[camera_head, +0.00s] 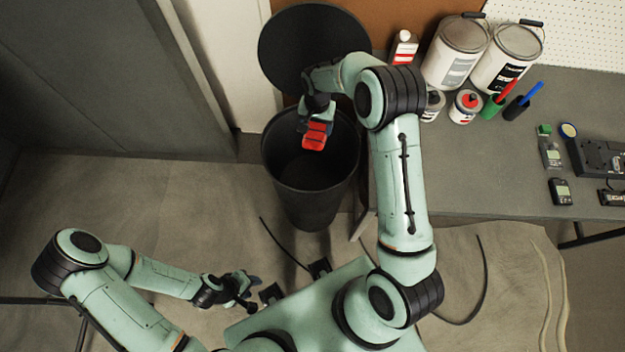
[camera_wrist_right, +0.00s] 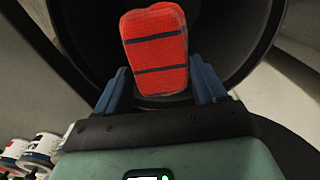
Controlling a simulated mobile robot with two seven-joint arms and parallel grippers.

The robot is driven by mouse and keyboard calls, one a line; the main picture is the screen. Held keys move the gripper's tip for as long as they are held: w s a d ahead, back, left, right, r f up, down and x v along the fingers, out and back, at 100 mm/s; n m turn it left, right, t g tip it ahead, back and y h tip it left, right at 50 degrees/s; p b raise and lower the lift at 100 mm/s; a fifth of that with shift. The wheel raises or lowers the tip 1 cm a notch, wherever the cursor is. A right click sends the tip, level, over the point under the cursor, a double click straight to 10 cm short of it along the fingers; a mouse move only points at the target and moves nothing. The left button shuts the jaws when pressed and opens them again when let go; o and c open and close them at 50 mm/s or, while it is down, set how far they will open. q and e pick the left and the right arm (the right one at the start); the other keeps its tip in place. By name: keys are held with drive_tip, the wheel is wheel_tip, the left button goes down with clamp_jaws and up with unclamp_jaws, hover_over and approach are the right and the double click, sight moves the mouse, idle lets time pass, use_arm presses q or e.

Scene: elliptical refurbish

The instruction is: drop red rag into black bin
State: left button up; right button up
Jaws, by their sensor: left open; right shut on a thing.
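The red rag (camera_head: 315,137) has dark stripes and hangs over the open mouth of the black bin (camera_head: 312,205). My right gripper (camera_head: 316,122) is shut on the rag, above the bin's opening. In the right wrist view the rag (camera_wrist_right: 155,50) sits between the blue fingers of the right gripper (camera_wrist_right: 160,88), with the dark bin (camera_wrist_right: 225,45) behind it. The bin stands upright on the floor. My left gripper (camera_head: 250,291) is open and empty, low at the lower left, away from the bin.
The round black lid (camera_head: 300,40) stands raised behind the bin. A grey workbench (camera_head: 480,190) to the right holds paint cans (camera_head: 455,55), small bottles, markers and meters. A grey cabinet (camera_head: 90,80) is at the left. Cables lie on the floor.

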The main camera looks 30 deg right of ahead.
drive_tip(key=o, duration=1)
drive_tip(key=shift+w, duration=0.1)
drive_tip(key=shift+r, duration=0.15)
wheel_tip(320, 180, up, 13)
drive_tip(key=shift+r, duration=0.1)
